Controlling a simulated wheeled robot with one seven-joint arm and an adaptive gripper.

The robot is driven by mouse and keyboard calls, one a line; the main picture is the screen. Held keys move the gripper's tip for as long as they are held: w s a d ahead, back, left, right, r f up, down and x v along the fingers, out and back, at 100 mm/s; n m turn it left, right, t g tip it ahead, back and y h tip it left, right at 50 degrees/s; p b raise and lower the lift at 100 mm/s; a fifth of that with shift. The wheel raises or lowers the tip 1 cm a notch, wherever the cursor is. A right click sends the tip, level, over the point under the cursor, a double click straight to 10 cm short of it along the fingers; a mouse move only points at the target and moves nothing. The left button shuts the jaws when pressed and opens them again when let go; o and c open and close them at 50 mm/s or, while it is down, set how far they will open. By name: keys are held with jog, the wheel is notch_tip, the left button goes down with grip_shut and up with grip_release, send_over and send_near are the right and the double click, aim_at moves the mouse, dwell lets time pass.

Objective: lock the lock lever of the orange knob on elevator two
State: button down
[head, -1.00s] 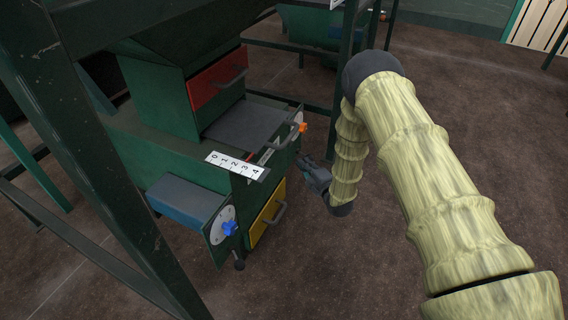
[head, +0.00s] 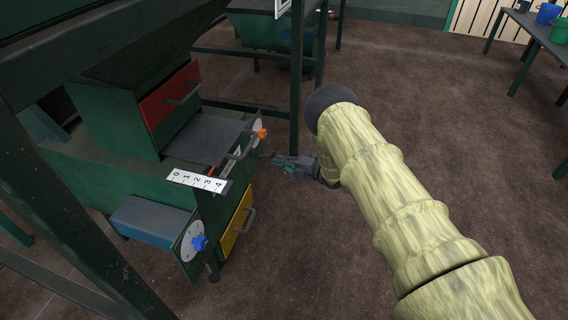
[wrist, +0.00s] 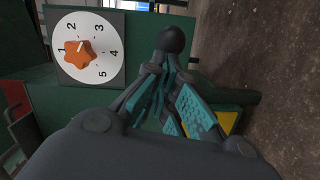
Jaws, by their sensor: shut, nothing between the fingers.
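The orange knob (head: 261,134) sits on a round white dial at the far right end of the green machine. In the wrist view the orange knob (wrist: 78,53) shows at upper left, on a dial numbered 1 to 5. A black ball-ended lever (wrist: 172,40), seemingly the lock lever, stands right of the dial, directly beyond my fingertips. My gripper (head: 276,160) is right of and slightly below the orange knob in the head view. In the wrist view my gripper (wrist: 172,75) has its teal-padded fingers shut and empty. Whether they touch the lever is unclear.
A blue knob (head: 199,243) with its own black-ended lever (head: 213,277) is on the nearer panel. A yellow drawer (head: 237,222), a red drawer (head: 170,95) and a white scale (head: 198,181) are close by. Green frame posts (head: 296,80) stand around. The brown floor at right is clear.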

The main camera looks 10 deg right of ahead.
jog(key=shift+w+d, duration=0.2)
jog(key=shift+w, duration=0.1)
jog(key=shift+w+d, duration=0.1)
dwell(0.5)
jog(key=s+d+p, duration=0.1)
jog(key=s+d, duration=0.1)
jog(key=d, duration=0.7)
jog(key=shift+s+d+r, duration=0.2)
jog(key=shift+s+d, duration=0.05)
jog(key=shift+s, duration=0.15)
